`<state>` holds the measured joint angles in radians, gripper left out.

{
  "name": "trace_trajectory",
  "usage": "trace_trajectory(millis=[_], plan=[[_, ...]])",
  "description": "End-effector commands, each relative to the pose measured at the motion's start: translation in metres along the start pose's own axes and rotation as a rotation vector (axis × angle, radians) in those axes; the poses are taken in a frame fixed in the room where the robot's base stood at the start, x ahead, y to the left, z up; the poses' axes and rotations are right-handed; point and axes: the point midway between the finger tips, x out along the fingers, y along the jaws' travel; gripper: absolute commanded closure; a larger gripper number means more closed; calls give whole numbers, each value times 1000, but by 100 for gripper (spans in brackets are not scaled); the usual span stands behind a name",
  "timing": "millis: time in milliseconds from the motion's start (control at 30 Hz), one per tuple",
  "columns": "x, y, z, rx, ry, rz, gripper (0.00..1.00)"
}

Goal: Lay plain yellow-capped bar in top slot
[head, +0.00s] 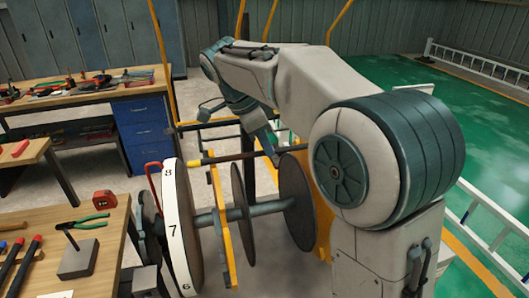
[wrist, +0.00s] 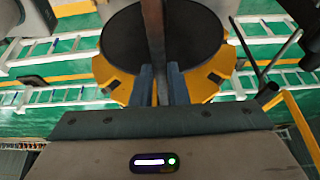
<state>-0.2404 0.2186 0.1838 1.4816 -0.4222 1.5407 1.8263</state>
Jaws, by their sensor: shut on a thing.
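The bar (head: 230,157) is dark and thin, with a yellow cap (head: 194,162) at its left end in the head view. It lies roughly level above the rotor of discs on a shaft (head: 267,208). My gripper (head: 271,148) comes down from above and is shut on the bar near its right part. In the wrist view the bar (wrist: 153,30) runs up the picture between the two fingers (wrist: 160,85). Behind it is a dark disc (wrist: 120,42) with a notched yellow plate (wrist: 118,88). A yellow slotted plate (head: 217,225) also stands left of centre in the head view. Whether the bar touches a slot cannot be told.
A white numbered dial (head: 172,235) with a red handle (head: 153,172) stands at the rotor's left end. A bench (head: 110,235) with pliers, a tape measure (head: 104,200) and red-ended rods is at left. Yellow posts (head: 163,55) stand behind. Green floor at right is open.

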Motion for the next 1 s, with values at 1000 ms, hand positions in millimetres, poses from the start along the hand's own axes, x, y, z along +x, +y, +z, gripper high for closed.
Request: trace_trajectory(millis=[1000], plan=[[31,1,13,0,0,0,64]])
